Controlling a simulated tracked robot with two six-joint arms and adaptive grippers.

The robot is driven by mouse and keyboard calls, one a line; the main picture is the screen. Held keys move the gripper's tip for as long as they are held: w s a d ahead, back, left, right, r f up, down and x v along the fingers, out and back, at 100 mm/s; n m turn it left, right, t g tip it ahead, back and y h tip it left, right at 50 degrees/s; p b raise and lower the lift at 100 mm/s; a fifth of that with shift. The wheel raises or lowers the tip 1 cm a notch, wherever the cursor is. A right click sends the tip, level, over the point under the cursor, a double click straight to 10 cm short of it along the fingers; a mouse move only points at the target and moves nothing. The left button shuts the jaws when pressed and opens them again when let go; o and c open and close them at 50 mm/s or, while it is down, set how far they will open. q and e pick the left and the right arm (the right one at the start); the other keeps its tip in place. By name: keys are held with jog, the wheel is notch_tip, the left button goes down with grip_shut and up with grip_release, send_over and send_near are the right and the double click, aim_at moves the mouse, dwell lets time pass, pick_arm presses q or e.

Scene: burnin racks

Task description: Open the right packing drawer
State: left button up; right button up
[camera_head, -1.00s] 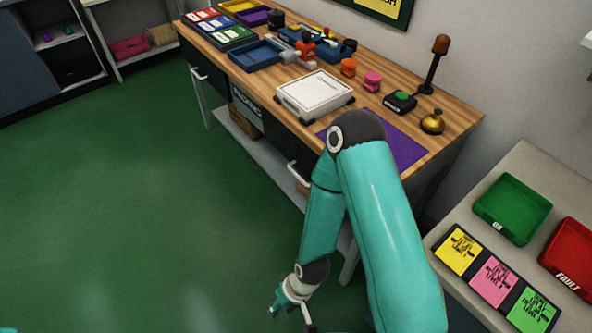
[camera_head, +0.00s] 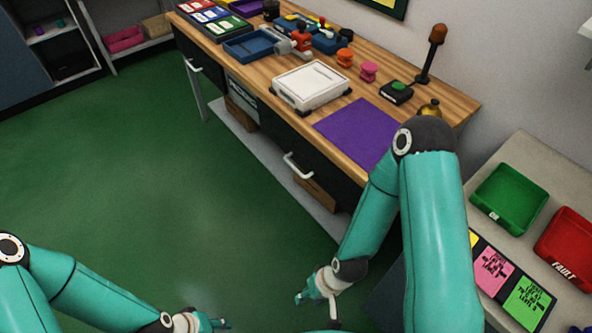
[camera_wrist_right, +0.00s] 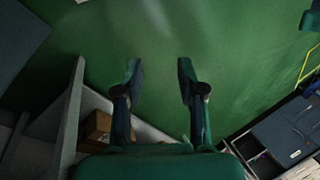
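The right packing drawer (camera_head: 287,139) is the dark front under the right part of the wooden workbench. It looks closed, and its white bar handle (camera_head: 298,166) sticks out toward the floor side. My right gripper (camera_head: 305,297) hangs low over the green floor, below and apart from the handle in the head view. In the right wrist view its two fingers (camera_wrist_right: 160,73) are spread with nothing between them. My left gripper (camera_head: 218,322) is at the bottom of the head view, low over the floor; its fingers are too small to judge.
The workbench (camera_head: 447,103) carries a white box (camera_head: 311,84), a purple mat (camera_head: 361,132) and small items. A left drawer handle (camera_head: 193,66) is farther along. A lower shelf (camera_head: 270,156) holds brown boxes. A side table with green (camera_head: 509,198) and red trays is at right. The floor is clear.

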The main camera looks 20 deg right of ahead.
jog(key=m+t+h+b, duration=0.4)
jog(key=m+t+b, duration=1.45)
jog(key=b, duration=1.85)
send_near(296, 168)
jog(key=w+m+g, duration=0.1)
jog(key=w, duration=0.2)
jog(key=w+m+g+b, duration=0.1)
jog(key=w, duration=0.2)
jog(key=w+m+g+b, duration=0.1)
jog(key=w, duration=0.3)
jog(key=shift+m+g, duration=0.35)
